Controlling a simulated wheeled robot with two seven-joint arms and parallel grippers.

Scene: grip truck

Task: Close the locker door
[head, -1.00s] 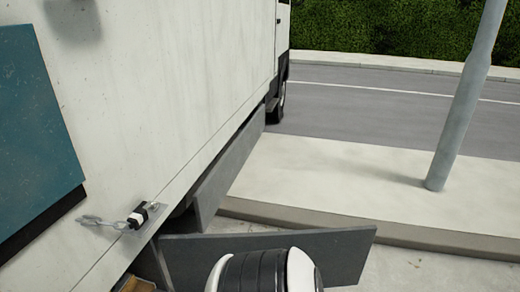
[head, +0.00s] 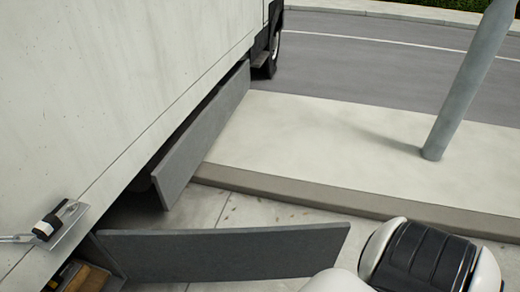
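The locker door (head: 225,254) is a dark grey panel low on the truck's side. It stands swung open, sticking out to the right from the truck. The locker opening (head: 85,280) shows at the lower left, with brown, wood-like contents partly in view. A white and black part of my arm (head: 430,262) is at the lower right, beside the door's free end. A rounded white part also shows at the bottom edge, in front of the door's lower right. Neither gripper's fingers are in view, so I cannot see any contact with the door.
The white truck body (head: 120,90) fills the left, with a grey side skirt (head: 200,135) beyond the locker. A latch with a chain (head: 60,224) is on its side. A kerb (head: 300,198), pale pavement and a grey pole (head: 470,85) stand to the right.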

